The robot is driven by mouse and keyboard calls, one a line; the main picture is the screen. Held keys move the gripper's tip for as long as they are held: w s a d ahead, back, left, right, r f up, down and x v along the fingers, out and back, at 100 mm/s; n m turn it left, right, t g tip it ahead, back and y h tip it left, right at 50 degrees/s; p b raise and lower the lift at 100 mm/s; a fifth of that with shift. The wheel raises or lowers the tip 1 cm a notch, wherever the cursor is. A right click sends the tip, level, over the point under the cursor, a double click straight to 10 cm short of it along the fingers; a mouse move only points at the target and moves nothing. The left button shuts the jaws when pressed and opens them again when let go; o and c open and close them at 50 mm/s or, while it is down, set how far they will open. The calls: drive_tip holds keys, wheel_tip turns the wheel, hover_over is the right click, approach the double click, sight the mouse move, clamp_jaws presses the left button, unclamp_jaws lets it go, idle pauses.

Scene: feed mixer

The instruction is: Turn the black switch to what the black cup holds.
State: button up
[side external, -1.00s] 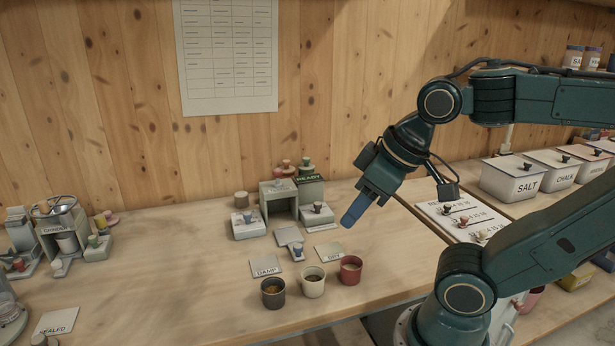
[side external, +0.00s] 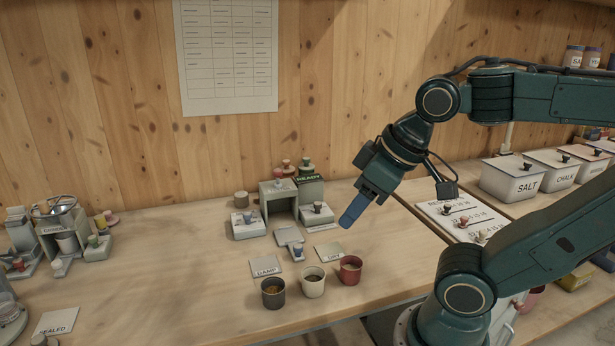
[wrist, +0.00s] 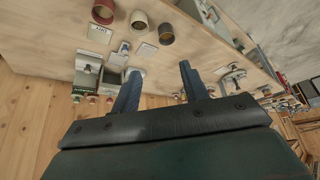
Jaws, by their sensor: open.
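The black cup (side external: 273,292) stands on the bench at the left of a row of three cups. A black knob (side external: 447,209), which looks like the black switch, sits in the top row of a white numbered board (side external: 433,207) to the right of my gripper. Its exact setting is unreadable. My gripper (side external: 350,216) is above the bench, between the cups and the board. In the wrist view its two blue fingers (wrist: 160,76) are apart and empty.
A cream cup (side external: 313,283) and a red cup (side external: 350,270) stand beside the black one. Behind them are DAMP and DRY cards and a grey device (side external: 281,200) marked READY. Lidded bins (side external: 515,179) stand at right. A chart (side external: 228,55) hangs on the wall.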

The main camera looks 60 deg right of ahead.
drive_tip(key=w+d+r+g, duration=0.25)
drive_tip(key=w+d, duration=0.25)
drive_tip(key=w, duration=0.3)
drive_tip(key=n+g, duration=0.3)
drive_tip(key=n, duration=0.1)
hover_over(318, 203)
wheel_tip(318, 203, down, 9)
drive_tip(key=shift+f, duration=0.1)
wheel_tip(318, 203, down, 14)
drive_tip(key=shift+r, duration=0.15)
drive_tip(key=shift+c, duration=0.2)
clamp_jaws()
